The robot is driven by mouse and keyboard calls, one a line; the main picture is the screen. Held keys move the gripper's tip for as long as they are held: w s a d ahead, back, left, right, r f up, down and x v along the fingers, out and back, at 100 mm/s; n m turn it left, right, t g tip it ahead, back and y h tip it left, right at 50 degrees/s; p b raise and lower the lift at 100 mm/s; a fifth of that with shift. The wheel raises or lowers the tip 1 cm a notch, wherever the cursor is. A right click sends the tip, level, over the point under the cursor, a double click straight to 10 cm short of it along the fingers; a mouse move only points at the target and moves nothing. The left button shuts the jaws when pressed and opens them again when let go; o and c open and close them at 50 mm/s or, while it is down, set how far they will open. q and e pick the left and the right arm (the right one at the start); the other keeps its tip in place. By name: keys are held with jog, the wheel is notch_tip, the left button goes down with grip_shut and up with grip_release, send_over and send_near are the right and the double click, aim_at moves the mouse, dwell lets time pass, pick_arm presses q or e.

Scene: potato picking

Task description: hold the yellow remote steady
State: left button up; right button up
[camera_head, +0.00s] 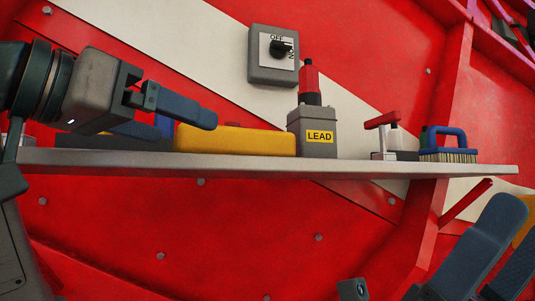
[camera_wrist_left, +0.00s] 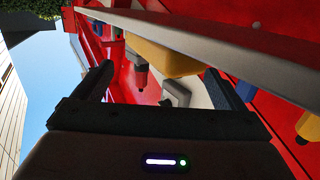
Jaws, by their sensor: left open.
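My left gripper (camera_head: 183,122) is open, at the shelf's left part, in front of the block's left end. In the left wrist view nothing sits between its fingers (camera_wrist_left: 157,72). My right gripper (camera_head: 500,250) is at the lower right, its fingers partly cut off. Another yellow piece (camera_head: 526,222) shows behind them; whether they grip it is unclear.
Right of the block on the shelf stand a grey box labelled LEAD (camera_head: 318,138), a red-handled tool (camera_head: 382,122) and a blue-handled brush (camera_head: 446,150). A grey OFF switch (camera_head: 273,56) is on the red and cream wall. Space below the shelf is mostly clear.

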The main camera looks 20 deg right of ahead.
aim_at(230, 144)
pick_arm(q)
jog(key=shift+w+d, duration=0.2)
jog(key=shift+d, duration=0.15)
jog(key=shift+w+d, duration=0.3)
jog(key=shift+d, duration=0.2)
jog(key=b+x, duration=0.1)
jog(key=x, duration=0.3)
jog(key=shift+w+d+f, duration=0.15)
jog(key=shift+w+d, duration=0.05)
jog(key=shift+d, duration=0.1)
jog(key=b+x, duration=0.1)
jog(key=b, duration=0.1)
jog(key=b+x, duration=0.1)
jog(key=b, duration=0.1)
jog(key=shift+w+d+f, duration=0.25)
jog(key=shift+w, duration=0.05)
jog(key=shift+w+d+r+b, duration=0.2)
jog(key=shift+w+d+b, duration=0.1)
jog(key=shift+d+b, duration=0.2)
jog(key=shift+c, duration=0.3)
grip_shut()
jog(key=shift+c, duration=1.8)
grip_release()
